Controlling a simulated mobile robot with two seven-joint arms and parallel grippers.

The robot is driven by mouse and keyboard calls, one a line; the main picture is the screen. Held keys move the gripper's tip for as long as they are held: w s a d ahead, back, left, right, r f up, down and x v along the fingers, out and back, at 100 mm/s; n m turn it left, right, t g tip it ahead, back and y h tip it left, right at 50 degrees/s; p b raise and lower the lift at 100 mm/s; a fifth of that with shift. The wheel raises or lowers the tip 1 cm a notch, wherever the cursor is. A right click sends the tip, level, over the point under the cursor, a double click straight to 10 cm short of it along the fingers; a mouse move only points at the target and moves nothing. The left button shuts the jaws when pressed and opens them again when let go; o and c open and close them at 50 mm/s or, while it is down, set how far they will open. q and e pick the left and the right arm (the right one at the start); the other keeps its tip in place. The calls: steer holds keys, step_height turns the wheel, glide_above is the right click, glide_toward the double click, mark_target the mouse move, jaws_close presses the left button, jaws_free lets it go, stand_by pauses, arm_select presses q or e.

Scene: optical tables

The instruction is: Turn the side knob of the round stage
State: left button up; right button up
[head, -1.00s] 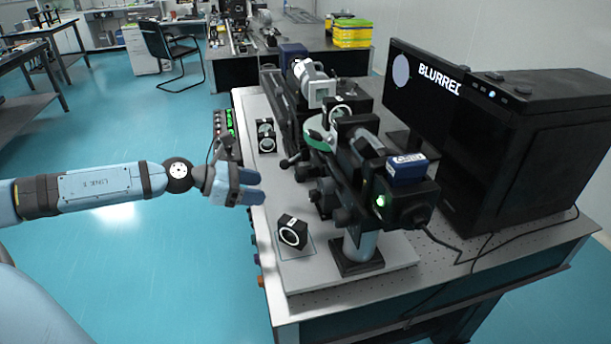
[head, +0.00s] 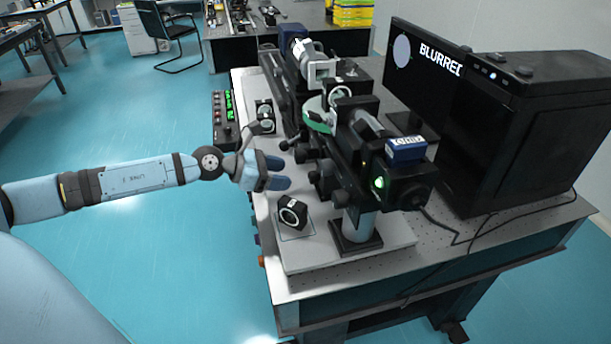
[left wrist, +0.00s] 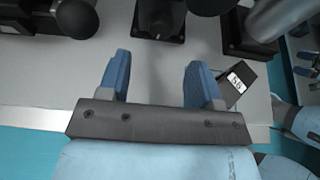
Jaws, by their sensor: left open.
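The round stage (head: 317,120) shows in the head view as a disc with a green-white rim on the black optical assembly. A black ball-ended side knob (head: 284,146) sticks out to its left. My left gripper (head: 283,173) is open and empty, just below this knob in the picture and apart from it. In the left wrist view its two blue fingers (left wrist: 158,64) are spread with bare plate between them. A dark round knob (left wrist: 76,18) shows there at upper left, beyond the fingers. My right gripper is absent from the head view; blue pieces at the left wrist view's right edge may belong to it.
A control box (head: 224,118) with green displays sits at the table's left edge. A monitor (head: 428,75) and black case (head: 535,130) stand at right.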

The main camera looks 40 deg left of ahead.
mark_target(314, 177)
arm_select(q)
steer(key=p+x, duration=0.1)
steer(key=x, duration=0.6)
steer(key=shift+d, duration=0.1)
steer(key=c, duration=0.9)
steer(key=shift+f, duration=0.1)
